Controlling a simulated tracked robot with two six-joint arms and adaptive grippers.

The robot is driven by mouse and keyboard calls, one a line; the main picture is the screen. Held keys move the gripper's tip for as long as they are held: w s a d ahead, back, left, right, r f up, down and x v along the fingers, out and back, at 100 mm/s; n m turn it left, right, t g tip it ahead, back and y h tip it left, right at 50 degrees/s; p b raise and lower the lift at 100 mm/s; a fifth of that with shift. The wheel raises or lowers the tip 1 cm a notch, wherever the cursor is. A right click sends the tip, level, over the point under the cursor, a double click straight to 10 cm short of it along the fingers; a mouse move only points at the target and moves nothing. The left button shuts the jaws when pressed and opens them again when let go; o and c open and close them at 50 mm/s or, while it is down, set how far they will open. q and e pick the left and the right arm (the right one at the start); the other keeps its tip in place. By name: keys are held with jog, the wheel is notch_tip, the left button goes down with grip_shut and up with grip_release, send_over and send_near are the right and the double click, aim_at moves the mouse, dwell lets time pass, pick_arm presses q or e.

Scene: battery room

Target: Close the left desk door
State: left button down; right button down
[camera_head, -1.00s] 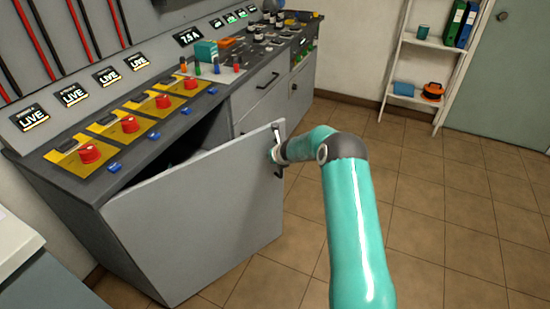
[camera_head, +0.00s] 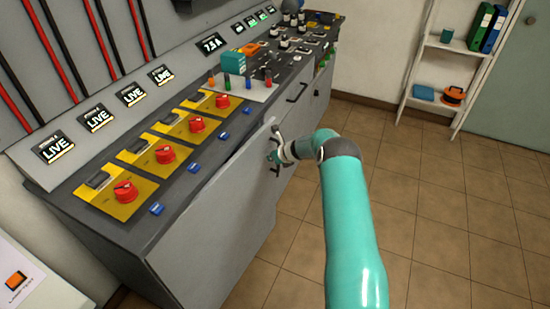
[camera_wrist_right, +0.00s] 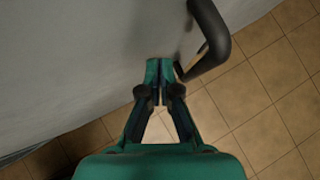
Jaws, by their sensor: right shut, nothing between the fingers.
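The left desk door (camera_head: 215,240) is a grey panel on the front of the desk. It stands slightly ajar, with a narrow dark gap along its top near the handle side. Its dark handle (camera_head: 276,150) is at the door's right edge, and the handle also shows large in the right wrist view (camera_wrist_right: 212,40). My right gripper (camera_head: 275,155) is at the door's outer face beside the handle. In the right wrist view its fingertips (camera_wrist_right: 158,72) are together, empty, close to or against the door; exact contact is hard to tell. My left gripper is not in view.
The desk top (camera_head: 180,185) carries red knobs on yellow plates, blue tags and a teal box (camera_head: 233,64). A white shelf (camera_head: 440,60) with binders stands at the back right. The tiled floor (camera_head: 440,210) to the right is clear.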

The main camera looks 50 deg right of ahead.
jog(key=shift+d, duration=0.1)
jog(key=shift+s+d, duration=0.1)
dwell(0.4)
jog(key=s+d+r+b, duration=0.2)
jog(key=s+r, duration=0.5)
jog(key=s, duration=0.3)
jog(key=shift+s+d+b, duration=0.25)
jog(key=shift+s+b, duration=0.05)
jog(key=shift+s, duration=0.1)
